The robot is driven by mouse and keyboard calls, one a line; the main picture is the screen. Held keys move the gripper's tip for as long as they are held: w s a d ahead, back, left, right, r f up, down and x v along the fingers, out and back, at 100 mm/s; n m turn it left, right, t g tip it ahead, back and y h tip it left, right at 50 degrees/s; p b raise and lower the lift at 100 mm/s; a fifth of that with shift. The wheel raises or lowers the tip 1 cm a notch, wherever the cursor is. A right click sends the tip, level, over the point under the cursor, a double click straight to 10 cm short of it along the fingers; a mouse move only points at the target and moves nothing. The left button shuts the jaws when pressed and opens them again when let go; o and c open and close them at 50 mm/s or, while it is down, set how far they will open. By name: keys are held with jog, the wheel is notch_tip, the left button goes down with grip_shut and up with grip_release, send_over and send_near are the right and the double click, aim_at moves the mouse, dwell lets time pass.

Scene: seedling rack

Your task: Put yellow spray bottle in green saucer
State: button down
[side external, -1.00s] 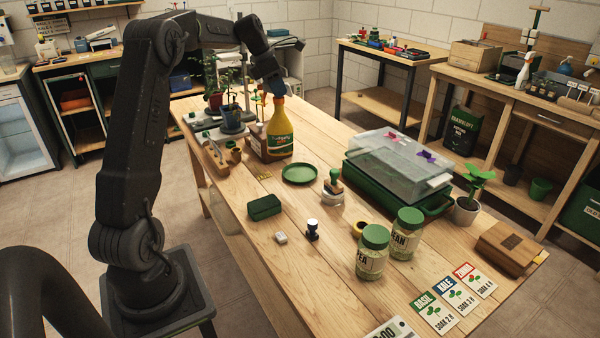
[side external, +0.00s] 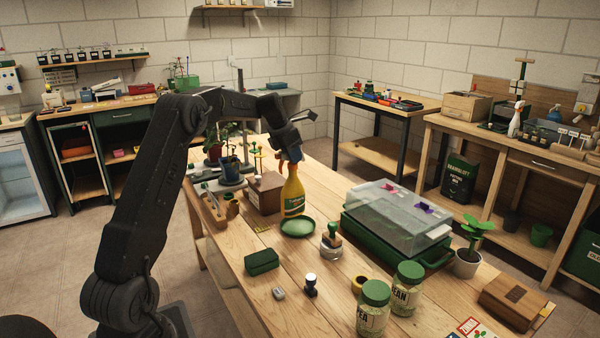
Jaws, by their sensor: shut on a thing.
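The yellow spray bottle (side external: 292,195) is upright, with a green label low on its body. My gripper (side external: 291,156) is above it, with the jaws shut on the bottle's top. The spray head is mostly hidden by the jaws. The green saucer (side external: 297,228) lies on the table just in front of the bottle and looks empty. The bottle's base appears at the saucer's far rim; I cannot tell whether it is raised above the table.
A brown box (side external: 265,193) stands left of the bottle, near potted plants (side external: 229,170). A clear-lidded green propagator (side external: 396,238) stands further right.

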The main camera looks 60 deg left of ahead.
aim_at(290, 183)
jog(key=shift+w+d+f, duration=0.3)
jog(key=shift+w+f, duration=0.05)
jog(key=shift+w, duration=0.2)
jog(key=shift+w+d+f, duration=0.25)
jog(key=shift+w+f, duration=0.05)
jog(key=shift+w, duration=0.2)
jog(key=shift+f, duration=1.95)
jog(key=shift+f, duration=0.2)
jog(key=c, duration=0.9)
grip_release()
